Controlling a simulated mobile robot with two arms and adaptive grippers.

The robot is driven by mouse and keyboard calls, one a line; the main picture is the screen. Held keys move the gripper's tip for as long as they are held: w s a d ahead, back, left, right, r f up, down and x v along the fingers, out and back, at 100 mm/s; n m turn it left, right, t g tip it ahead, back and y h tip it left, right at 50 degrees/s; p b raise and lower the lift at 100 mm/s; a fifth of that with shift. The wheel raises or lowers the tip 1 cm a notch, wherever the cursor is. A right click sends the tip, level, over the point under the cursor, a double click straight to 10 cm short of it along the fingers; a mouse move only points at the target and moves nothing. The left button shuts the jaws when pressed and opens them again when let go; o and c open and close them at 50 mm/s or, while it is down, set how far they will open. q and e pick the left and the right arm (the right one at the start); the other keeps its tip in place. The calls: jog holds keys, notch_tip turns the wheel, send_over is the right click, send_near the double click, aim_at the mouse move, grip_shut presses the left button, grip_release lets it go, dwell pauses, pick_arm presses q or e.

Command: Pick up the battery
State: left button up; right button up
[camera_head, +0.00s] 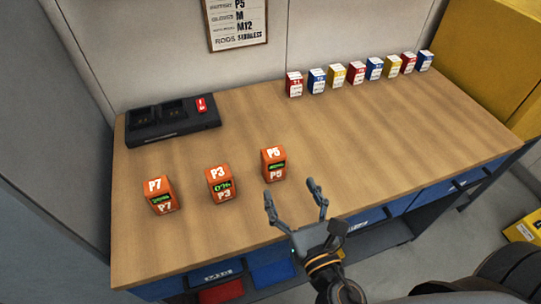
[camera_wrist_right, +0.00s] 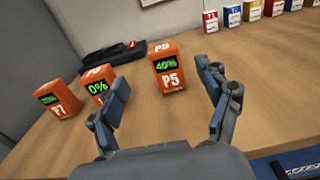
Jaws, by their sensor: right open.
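Three orange batteries stand on the wooden workbench (camera_head: 330,170). The P7 battery (camera_head: 161,196) is at the left, the P3 battery (camera_head: 220,184) in the middle and the P5 battery (camera_head: 273,164) at the right. My right gripper (camera_head: 293,190) is open and empty in front of the P5 battery, apart from it. In the right wrist view, the P5 battery (camera_wrist_right: 168,70) shows a green 40% and stands ahead, between the open fingers (camera_wrist_right: 163,105). The P3 battery (camera_wrist_right: 97,86) reads 0% there, and the P7 battery (camera_wrist_right: 58,99) is farther left. My left gripper is not in view.
A black charger (camera_head: 172,122) with a red tag sits at the back left. Several small red, blue and yellow boxes (camera_head: 356,72) line the back edge. A notice (camera_head: 236,22) hangs on the wall. The bench's right part is clear.

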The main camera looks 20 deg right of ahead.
aim_at(273, 152)
jog(key=w+p, duration=0.3)
jog(key=w, duration=0.3)
jog(key=shift+w+r, duration=0.15)
jog(key=shift+w, duration=0.1)
jog(key=w, duration=0.1)
jog(key=w+p, duration=0.1)
jog(key=w, duration=0.2)
jog(key=shift+w+f, duration=0.45)
jog(key=shift+w, duration=0.4)
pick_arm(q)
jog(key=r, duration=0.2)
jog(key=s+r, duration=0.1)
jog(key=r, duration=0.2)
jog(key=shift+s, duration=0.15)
pick_arm(e)
jog(key=shift+s, duration=0.15)
jog(key=c, duration=1.4)
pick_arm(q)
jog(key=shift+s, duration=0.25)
pick_arm(e)
jog(key=shift+c, duration=0.8)
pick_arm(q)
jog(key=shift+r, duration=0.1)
pick_arm(e)
jog(key=shift+r, duration=0.2)
